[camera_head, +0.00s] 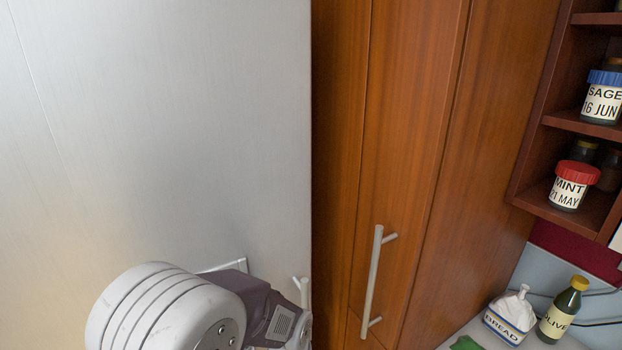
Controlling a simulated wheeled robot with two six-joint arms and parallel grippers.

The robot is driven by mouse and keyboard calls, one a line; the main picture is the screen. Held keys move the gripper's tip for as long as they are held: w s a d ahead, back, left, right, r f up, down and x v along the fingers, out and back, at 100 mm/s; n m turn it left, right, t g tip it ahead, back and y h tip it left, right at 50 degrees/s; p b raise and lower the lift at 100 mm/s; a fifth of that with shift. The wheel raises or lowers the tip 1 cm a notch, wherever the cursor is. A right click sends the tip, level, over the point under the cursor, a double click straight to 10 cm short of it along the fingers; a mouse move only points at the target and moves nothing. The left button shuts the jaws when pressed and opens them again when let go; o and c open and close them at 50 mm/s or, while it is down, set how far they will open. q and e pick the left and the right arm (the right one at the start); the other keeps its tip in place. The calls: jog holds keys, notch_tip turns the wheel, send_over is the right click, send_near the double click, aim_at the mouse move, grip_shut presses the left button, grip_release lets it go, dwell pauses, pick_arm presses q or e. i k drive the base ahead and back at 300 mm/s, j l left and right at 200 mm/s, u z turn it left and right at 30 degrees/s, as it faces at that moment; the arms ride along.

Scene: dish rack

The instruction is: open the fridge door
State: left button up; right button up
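The fridge door (160,130) is the tall brushed-silver panel filling the left half of the head view. Its right edge stands beside the wooden cabinet, and I see no gap that shows it open. The upper end of a light bar handle (304,290) shows near the door's lower right edge. My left arm comes in at the lower left, its wrist in front of the door. My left gripper (299,338) is at the handle, cut by the bottom edge; its fingertips and any grip are not clear. My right gripper is not in view.
A wooden cabinet door with a metal bar handle (372,275) stands right of the fridge. A spice shelf (560,205) holds jars. A bread bag (510,316) and an olive bottle (562,312) stand on the counter at the lower right, near something green (466,343).

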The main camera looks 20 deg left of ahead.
aim_at(178, 133)
jog(key=u, duration=2.1)
